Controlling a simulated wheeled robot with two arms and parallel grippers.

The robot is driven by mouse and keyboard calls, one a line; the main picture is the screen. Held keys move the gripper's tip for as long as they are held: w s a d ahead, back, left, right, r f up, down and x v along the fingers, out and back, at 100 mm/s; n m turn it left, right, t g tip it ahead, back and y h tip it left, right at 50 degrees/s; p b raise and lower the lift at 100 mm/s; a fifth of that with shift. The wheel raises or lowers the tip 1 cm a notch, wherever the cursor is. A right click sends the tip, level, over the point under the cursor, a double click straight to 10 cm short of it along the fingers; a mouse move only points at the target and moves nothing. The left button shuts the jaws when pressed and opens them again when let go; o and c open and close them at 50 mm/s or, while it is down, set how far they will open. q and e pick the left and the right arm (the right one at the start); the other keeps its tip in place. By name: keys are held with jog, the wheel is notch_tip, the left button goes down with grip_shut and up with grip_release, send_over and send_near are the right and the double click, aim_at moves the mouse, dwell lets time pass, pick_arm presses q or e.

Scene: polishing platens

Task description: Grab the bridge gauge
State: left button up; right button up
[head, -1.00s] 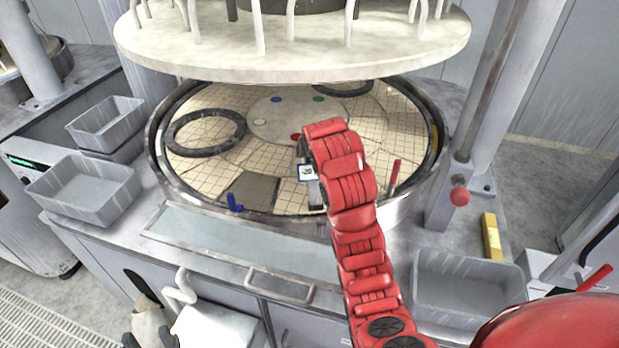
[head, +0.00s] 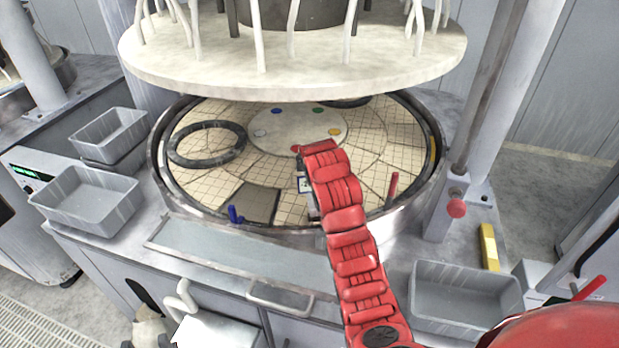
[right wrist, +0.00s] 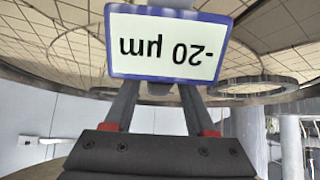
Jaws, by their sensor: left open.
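The bridge gauge (head: 304,184) stands over the tiled platen near its front, partly hidden by my red right arm. In the right wrist view its blue-rimmed display (right wrist: 166,22) fills the top middle and reads "-20 µm" upside down. My right gripper (right wrist: 157,92) is right at the gauge, with its two grey fingers apart and their tips hidden behind the display. I cannot tell whether they clamp it. In the head view my right gripper is mostly hidden behind the arm. My left gripper is open, but I cannot place it clearly in the head view.
The lower platen (head: 262,203) carries a dark ring (head: 174,153), a blue peg (head: 235,214) and a red peg (head: 392,188). A large upper plate (head: 290,80) hangs above. Grey trays stand at left (head: 85,200) and right (head: 465,295). A yellow block (head: 488,247) lies at right.

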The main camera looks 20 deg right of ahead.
grip_shut()
dwell(1.1)
